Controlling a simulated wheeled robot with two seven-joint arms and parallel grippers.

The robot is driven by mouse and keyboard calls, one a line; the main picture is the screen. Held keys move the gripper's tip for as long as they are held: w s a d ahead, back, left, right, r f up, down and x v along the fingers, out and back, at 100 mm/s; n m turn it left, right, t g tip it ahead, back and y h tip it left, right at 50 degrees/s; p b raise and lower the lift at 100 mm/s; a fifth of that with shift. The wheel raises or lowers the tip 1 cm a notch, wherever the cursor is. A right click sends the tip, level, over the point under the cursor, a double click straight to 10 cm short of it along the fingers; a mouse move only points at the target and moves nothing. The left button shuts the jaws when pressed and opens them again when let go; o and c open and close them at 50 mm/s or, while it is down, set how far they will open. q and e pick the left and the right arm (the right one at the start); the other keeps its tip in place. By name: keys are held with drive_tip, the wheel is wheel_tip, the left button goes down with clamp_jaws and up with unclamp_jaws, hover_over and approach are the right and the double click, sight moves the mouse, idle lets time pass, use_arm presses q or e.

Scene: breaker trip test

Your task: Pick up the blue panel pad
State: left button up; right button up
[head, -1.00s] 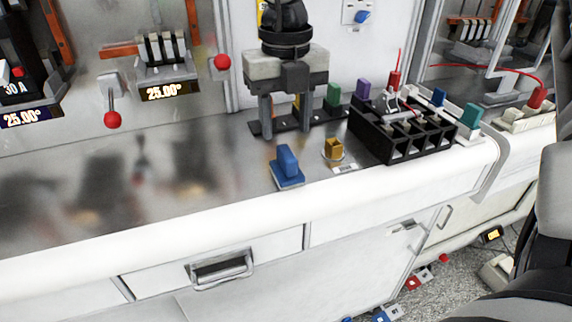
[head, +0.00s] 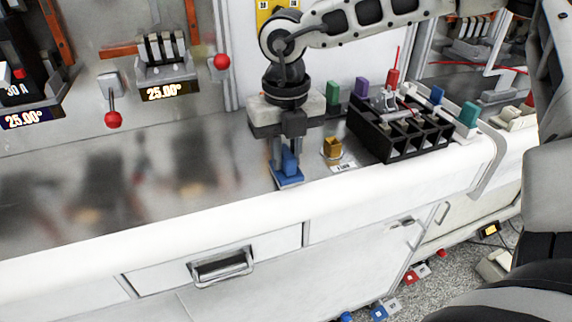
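The blue panel pad (head: 288,178) rests upright on the steel worktop near its front edge, with a flat base and a raised grip. My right gripper (head: 289,158) reaches down over it. Its two fingers stand on either side of the raised grip and appear to touch it, closer together than before. The fingers partly hide the grip. The pad's base still sits on the worktop. My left gripper is not in view.
A yellow-brown block (head: 333,149) with a label stands just right of the pad. A black compartment tray (head: 400,140) is further right. Green (head: 333,92) and purple (head: 362,87) blocks stand behind. The worktop to the left (head: 200,195) is clear.

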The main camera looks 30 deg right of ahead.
sight(287, 151)
drive_tip(key=shift+r, duration=0.1)
clamp_jaws()
wheel_tip(287, 151, up, 10)
drive_tip(key=shift+f+b, duration=0.1)
drive_tip(key=shift+b, duration=0.35)
unclamp_jaws()
drive_tip(key=shift+d, duration=0.1)
